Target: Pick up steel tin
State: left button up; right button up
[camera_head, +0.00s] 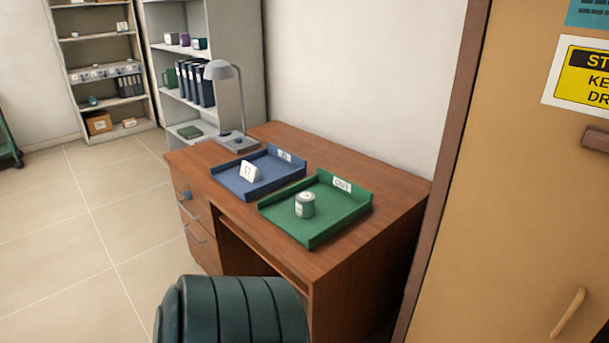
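A small round tin (305,205) with a pale label and greyish-green sides stands upright in the green tray (334,226) marked "OUT" on the wooden desk. It looks like the steel tin. Nothing touches it except the tray floor. Neither of my grippers shows in the head view.
A blue tray (282,178) holding a white card-like item (250,172) lies left of the green tray. A grey lamp (238,100) stands at the desk's back corner. A dark green chair back (232,312) stands before the desk. A tan door (520,200) is at right; open floor lies left.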

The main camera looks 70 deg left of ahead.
aim_at(306, 200)
jog(key=u, duration=2.25)
jog(key=i+l, duration=0.1)
jog(key=l, duration=0.25)
jog(key=i+l, duration=0.1)
jog(key=l, duration=0.3)
jog(key=i+l, duration=0.1)
jog(key=l, duration=0.25)
jog(key=i+l+z, duration=0.1)
jog(key=l, duration=0.25)
jog(key=i+l, duration=0.1)
jog(key=l, duration=0.25)
